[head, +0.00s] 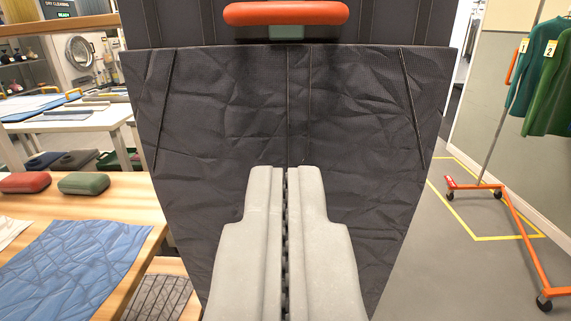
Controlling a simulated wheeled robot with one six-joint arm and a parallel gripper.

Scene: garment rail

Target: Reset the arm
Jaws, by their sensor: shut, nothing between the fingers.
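My gripper (285,172) is in the lower middle of the head view, pointing away from the camera. Its two pale grey fingers are shut against each other with nothing between them. Directly beyond it a large dark, creased fabric bag (225,105) fills the middle of the view. An orange handle (286,14) shows above the bag at the top edge. I cannot tell whether the fingertips touch the fabric. The bag hides what is behind it.
A wooden table (130,195) at left holds folded blue cloth (85,262), a red case (25,182) and a green case (83,183). At right, an orange wheeled rail (520,232) carries green garments (552,85). Grey floor with yellow tape (505,238) is open between.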

